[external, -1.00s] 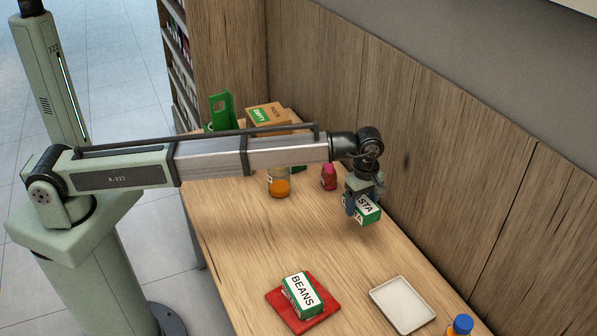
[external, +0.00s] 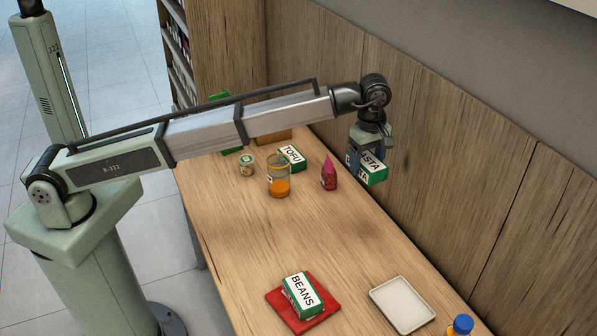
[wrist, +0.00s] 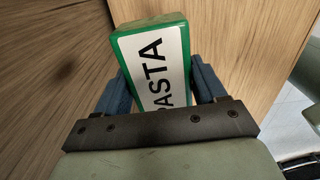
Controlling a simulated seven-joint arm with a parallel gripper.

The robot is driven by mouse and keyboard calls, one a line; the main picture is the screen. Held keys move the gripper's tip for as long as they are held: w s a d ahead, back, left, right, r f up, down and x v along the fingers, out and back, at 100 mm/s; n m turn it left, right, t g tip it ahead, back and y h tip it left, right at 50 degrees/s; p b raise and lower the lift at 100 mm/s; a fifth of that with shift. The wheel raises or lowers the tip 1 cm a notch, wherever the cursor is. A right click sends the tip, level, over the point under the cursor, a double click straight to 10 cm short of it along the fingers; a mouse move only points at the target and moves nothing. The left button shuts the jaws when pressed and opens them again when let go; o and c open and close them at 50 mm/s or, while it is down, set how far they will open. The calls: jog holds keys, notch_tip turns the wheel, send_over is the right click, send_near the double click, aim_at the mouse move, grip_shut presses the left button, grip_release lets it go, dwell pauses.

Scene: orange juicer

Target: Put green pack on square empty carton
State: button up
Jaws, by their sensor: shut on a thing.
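My gripper (external: 368,160) is shut on a green and white pasta pack (external: 375,176) and holds it in the air near the wall, at the table's right side. The pack also shows in the wrist view (wrist: 152,62), tilted between the two blue fingers, with its PASTA label facing the camera. A brown cardboard carton (external: 273,138) stands at the far end of the table. My arm hides most of it, so its top cannot be seen now. The pack is apart from the carton, to its right and nearer the camera.
A tofu pack (external: 291,157), a small jar (external: 246,165), an orange juice jar (external: 279,185) and a pink bottle (external: 329,176) stand before the carton. A beans pack (external: 302,294) lies on a red mat (external: 276,297). A white tray (external: 402,304) and blue-capped bottle (external: 461,325) are at the front. The middle table is clear.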

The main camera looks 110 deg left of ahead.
jog(key=shift+s+a+r, duration=0.15)
jog(key=shift+a+r, duration=0.15)
jog(key=shift+r, duration=0.25)
jog(key=shift+s+a+r, duration=0.15)
jog(key=shift+a+r, duration=0.1)
jog(key=shift+r, duration=0.25)
jog(key=s+a+n, duration=0.2)
jog(key=s+a, duration=0.8)
jog(key=a, duration=0.2)
jog(key=s+a+n, duration=0.3)
jog(key=s+a, duration=0.7)
jog(key=a, duration=0.2)
jog(key=s+a+n, duration=0.2)
jog(key=s+a, duration=0.5)
jog(key=s, duration=0.6)
jog(key=s+a+n, duration=0.2)
jog(key=s+a, duration=0.6)
jog(key=s, duration=0.4)
jog(key=shift+w+d+f, duration=0.1)
jog(key=shift+d+f, duration=0.05)
jog(key=shift+f, duration=3.65)
jog(key=shift+w+d+f, duration=0.1)
jog(key=shift+f, duration=3.65)
jog(key=shift+f, duration=0.1)
